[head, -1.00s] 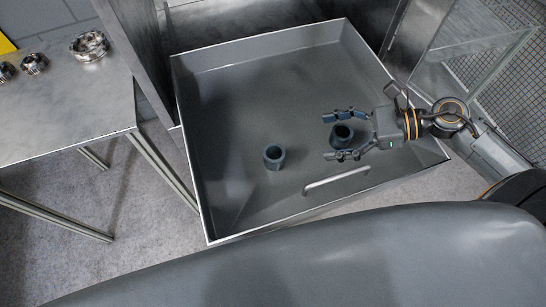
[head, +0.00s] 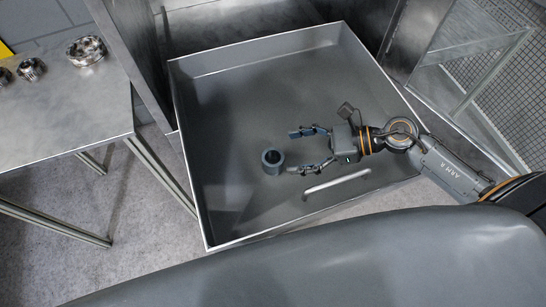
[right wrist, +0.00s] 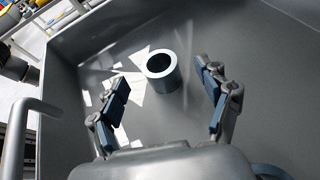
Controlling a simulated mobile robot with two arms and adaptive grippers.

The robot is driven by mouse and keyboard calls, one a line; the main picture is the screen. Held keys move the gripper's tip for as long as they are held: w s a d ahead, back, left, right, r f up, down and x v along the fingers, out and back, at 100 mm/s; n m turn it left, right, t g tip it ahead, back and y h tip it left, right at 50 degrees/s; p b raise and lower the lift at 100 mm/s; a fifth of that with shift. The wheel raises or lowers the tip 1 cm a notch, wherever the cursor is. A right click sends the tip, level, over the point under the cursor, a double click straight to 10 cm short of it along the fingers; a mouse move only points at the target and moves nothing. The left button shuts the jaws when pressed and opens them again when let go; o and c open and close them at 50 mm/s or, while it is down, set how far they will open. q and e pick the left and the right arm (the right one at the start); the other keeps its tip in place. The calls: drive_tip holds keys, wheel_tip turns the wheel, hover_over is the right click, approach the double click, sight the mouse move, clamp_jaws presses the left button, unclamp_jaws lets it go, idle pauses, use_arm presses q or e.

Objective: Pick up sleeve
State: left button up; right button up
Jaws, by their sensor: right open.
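A short dark blue-grey hollow sleeve (head: 273,166) stands upright in the grey drawer tray, left of my right gripper. My right gripper (head: 291,152) is open and empty, its fingers pointing left, with the tips just short of the sleeve. In the right wrist view the sleeve (right wrist: 161,84) stands ahead, between the lines of the two spread fingers, with no visible contact. A blue rounded edge (right wrist: 272,172) shows at the bottom of that view; I cannot tell what it is. My left gripper is not in view.
The tray (head: 250,68) has raised walls and a bar handle (head: 336,185) on its front side. Its left and back floor is clear. A metal table (head: 60,110) with several shiny metal rings (head: 86,50) stands at the left. A wire-mesh shelf frame stands at the right.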

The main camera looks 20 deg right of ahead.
sight(265, 158)
drive_tip(key=p+x, duration=0.2)
drive_tip(key=x, duration=0.2)
drive_tip(key=shift+a+f, duration=0.15)
drive_tip(key=shift+f, duration=0.05)
drive_tip(key=shift+a+f, duration=0.15)
drive_tip(key=shift+f, duration=0.1)
drive_tip(key=shift+r, duration=0.1)
clamp_jaws()
